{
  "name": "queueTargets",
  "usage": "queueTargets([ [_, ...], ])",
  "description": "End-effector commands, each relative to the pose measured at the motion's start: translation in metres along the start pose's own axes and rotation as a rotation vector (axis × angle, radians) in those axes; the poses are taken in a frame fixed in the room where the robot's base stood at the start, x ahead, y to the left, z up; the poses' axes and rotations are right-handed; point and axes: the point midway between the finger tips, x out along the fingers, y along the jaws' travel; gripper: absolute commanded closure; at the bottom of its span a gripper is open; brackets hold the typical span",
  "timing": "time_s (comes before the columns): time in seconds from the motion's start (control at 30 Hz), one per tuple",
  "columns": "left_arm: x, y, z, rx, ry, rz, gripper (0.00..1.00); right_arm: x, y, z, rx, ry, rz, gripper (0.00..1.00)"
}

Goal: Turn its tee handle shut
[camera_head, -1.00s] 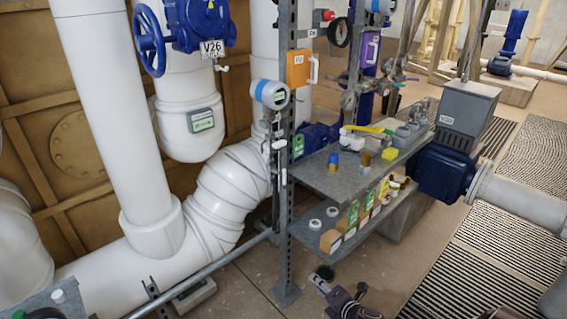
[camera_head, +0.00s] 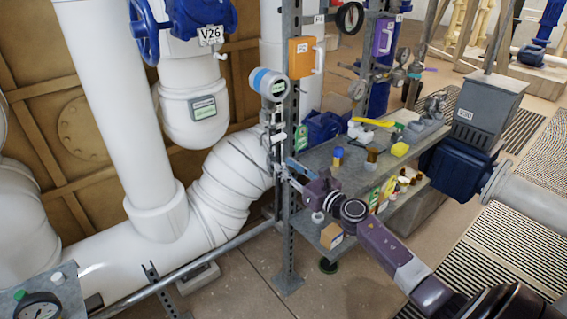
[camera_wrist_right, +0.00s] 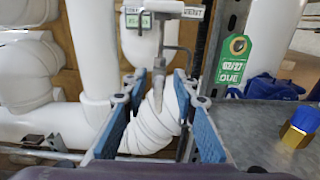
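Small grey valve fittings (camera_head: 277,140) hang on the steel post below the round blue-and-white transmitter (camera_head: 269,84). In the right wrist view a grey fitting (camera_wrist_right: 164,9) with a bent rod shows at the top centre. A short grey bar (camera_wrist_right: 158,92) shows between the fingers and looks like the tee handle; I cannot tell its turn. My right gripper (camera_head: 287,170) is at the post, just below the fittings. In the wrist view its two blue-padded fingers (camera_wrist_right: 160,88) are apart, on either side of the bar, with no clear contact. My left gripper is not in view.
The perforated post (camera_head: 290,225) stands close beside my right gripper. A grey shelf (camera_head: 330,158) with bottles and a yellow-handled valve lies to the right. Large white pipes (camera_head: 225,185) fill the space behind. A green tag (camera_wrist_right: 234,60) hangs on the post.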

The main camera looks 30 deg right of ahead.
Motion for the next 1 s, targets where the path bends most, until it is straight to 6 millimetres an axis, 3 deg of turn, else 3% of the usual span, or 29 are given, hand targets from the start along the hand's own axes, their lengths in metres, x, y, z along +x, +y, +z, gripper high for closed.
queueTargets([
  [0.2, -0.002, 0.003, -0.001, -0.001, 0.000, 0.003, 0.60, 0.018, 0.000, -0.001, 0.001, 0.001, -0.001, 0.74],
  [0.53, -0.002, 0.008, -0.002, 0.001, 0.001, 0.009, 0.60, 0.021, 0.000, -0.001, 0.001, 0.001, 0.000, 0.74],
  [0.8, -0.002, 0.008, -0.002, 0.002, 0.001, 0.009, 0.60, 0.021, 0.000, -0.001, 0.001, 0.001, 0.000, 1.00],
  [1.0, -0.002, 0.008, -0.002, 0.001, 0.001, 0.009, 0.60, 0.021, 0.000, -0.001, 0.002, 0.001, 0.000, 1.00],
])
